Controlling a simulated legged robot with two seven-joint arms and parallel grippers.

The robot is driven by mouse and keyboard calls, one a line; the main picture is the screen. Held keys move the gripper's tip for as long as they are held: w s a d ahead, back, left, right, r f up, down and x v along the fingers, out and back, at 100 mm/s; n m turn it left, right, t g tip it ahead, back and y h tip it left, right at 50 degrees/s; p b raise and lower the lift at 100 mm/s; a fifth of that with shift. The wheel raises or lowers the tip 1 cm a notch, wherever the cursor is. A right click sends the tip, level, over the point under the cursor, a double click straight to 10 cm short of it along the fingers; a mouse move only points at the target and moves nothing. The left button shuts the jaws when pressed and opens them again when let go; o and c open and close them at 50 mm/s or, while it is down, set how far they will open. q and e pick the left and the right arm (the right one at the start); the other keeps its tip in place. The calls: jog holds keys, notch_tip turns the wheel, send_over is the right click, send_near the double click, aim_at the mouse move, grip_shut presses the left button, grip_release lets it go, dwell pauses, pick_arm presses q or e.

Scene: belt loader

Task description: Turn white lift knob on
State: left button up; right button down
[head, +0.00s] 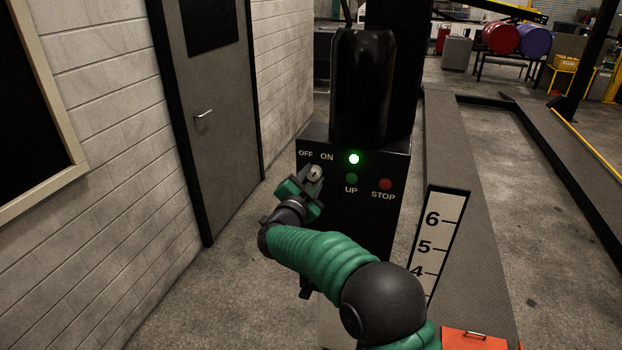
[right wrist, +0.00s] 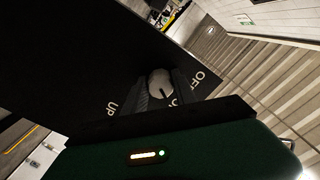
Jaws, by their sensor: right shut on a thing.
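The white lift knob (head: 316,172) is on the front of the black control box (head: 362,228), below the OFF and ON labels. My right gripper (head: 312,179) is at the knob, with its fingers on either side, shut on it. In the right wrist view the round pale knob (right wrist: 159,80) sits between the two grey fingers of the gripper (right wrist: 162,88). Its dark mark points toward the partly hidden ON label. The indicator light (head: 354,159) on the box glows green. My left gripper is not in view.
A green UP button (head: 351,178) and a red STOP button (head: 385,184) sit right of the knob. A numbered height scale (head: 437,240) stands right of the box. A grey door (head: 212,110) and brick wall are at left. An orange box (head: 474,339) is at bottom right.

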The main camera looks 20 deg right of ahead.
jog(key=c, duration=1.4)
grip_release()
jog(key=o, duration=0.4)
jog(key=shift+s+r, duration=0.1)
jog(key=shift+s, duration=0.2)
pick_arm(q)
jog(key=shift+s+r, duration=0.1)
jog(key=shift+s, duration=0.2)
pick_arm(e)
jog(key=shift+a, duration=0.2)
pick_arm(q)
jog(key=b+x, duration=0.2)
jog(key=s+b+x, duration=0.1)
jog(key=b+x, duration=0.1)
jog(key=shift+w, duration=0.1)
pick_arm(e)
jog(key=v, duration=1.6)
jog(key=shift+s+a, duration=0.15)
jog(key=shift+s, duration=0.15)
jog(key=shift+w, duration=0.1)
